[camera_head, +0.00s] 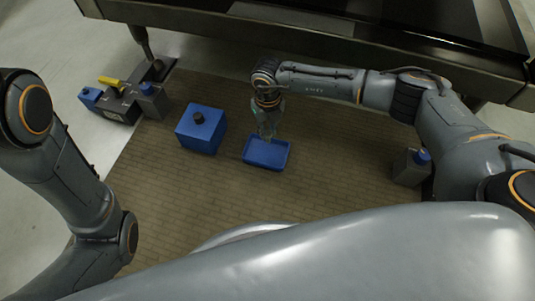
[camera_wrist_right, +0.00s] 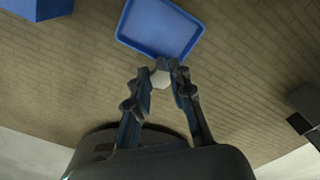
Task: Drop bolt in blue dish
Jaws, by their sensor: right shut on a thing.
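The blue dish (camera_head: 267,156) is a shallow rectangular tray on the brown brick-patterned surface. It also shows in the right wrist view (camera_wrist_right: 160,27) just beyond my fingertips, and it looks empty there. My right gripper (camera_head: 267,135) points down over the dish's far edge in the head view. In the right wrist view its fingers (camera_wrist_right: 160,72) are shut on a light grey bolt (camera_wrist_right: 160,77), which shows as a small hexagonal end. The rest of the bolt is hidden. In the head view the bolt cannot be made out. My left gripper is out of view; only its arm shows at left.
A blue box (camera_head: 201,130) with a black knob stands left of the dish. A grey fixture (camera_head: 125,100) with a yellow handle and blue parts is farther left. A grey block with a blue cap (camera_head: 411,166) stands at right. A dark machine edge (camera_head: 330,45) runs along the back.

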